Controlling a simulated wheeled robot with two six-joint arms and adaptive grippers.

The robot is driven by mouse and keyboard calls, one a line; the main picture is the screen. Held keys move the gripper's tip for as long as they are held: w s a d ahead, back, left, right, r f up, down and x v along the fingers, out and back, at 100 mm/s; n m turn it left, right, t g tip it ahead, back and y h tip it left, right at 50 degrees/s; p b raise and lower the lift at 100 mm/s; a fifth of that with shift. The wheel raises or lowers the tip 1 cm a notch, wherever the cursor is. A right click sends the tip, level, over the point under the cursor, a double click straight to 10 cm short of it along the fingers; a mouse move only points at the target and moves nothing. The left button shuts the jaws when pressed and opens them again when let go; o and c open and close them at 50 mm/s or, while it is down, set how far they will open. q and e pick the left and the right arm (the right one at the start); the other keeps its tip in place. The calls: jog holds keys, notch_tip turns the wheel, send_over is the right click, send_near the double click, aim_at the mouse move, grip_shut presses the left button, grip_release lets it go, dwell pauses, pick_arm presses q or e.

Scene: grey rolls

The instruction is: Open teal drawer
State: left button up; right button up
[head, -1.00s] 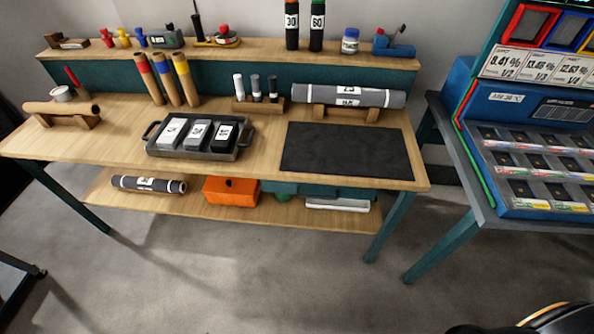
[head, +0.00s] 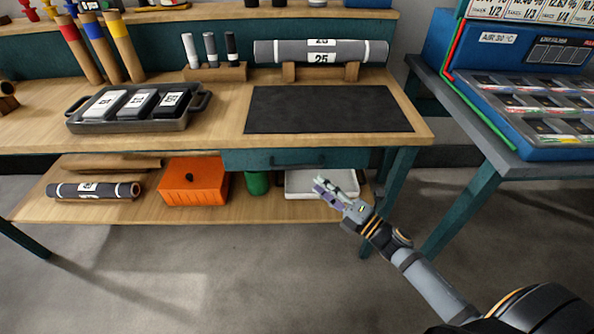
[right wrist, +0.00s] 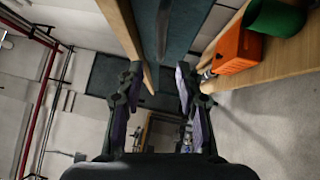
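The teal drawer (head: 245,160) sits closed under the right half of the wooden workbench top, with a dark bar handle (head: 297,163) on its front. In the right wrist view, the teal drawer front (right wrist: 193,28) runs past the top centre and the bar handle (right wrist: 162,30) stands out from it. My right gripper (head: 322,187) appears just below and right of the handle in the head view, in front of the white tray. Its fingers (right wrist: 160,88) are spread apart with nothing between them. I see no contact with the handle. My left gripper is not in view.
The lower shelf holds an orange box (head: 193,187), a green round container (head: 257,183), a white tray (head: 300,185) and a grey roll (head: 95,190). A teal table leg (head: 392,180) stands right of the drawer. The floor in front is clear.

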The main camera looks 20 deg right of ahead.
aim_at(297, 167)
jog(key=p+x, duration=0.1)
jog(key=x, duration=0.8)
jog(key=shift+w+a+p, duration=0.15)
jog(key=shift+w+p, duration=0.15)
jog(key=shift+w, duration=0.1)
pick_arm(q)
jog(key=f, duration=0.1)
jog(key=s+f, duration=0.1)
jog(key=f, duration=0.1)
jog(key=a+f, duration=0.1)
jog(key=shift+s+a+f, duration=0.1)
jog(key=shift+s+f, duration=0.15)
pick_arm(e)
grip_shut()
